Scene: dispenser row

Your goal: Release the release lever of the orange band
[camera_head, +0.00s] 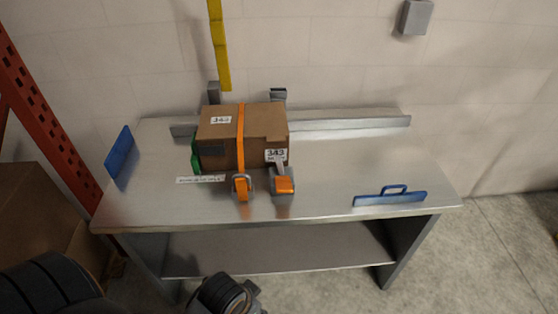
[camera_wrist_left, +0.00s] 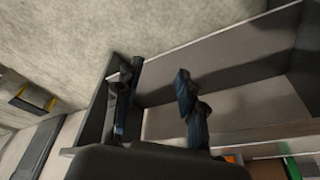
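A brown cardboard box (camera_head: 222,147) sits on the metal table, with an orange band (camera_head: 240,135) running over its top and down its front. The band ends at a grey buckle with an orange part (camera_head: 241,187) at the box's front. Right of it, an orange lever (camera_head: 284,185) sits on a grey mount; which part is the release lever is not certain. My left gripper (camera_wrist_left: 160,72) is open and empty in the left wrist view, in front of the table and away from the band. My right gripper is not in view.
The metal table (camera_head: 330,170) has a lower shelf (camera_head: 290,248) and a rear rail (camera_head: 345,124). A blue handled plate (camera_head: 390,198) lies at the front right, and a blue panel (camera_head: 119,152) stands at the left end. A green part (camera_head: 195,155) is beside the box. The table's right half is mostly clear.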

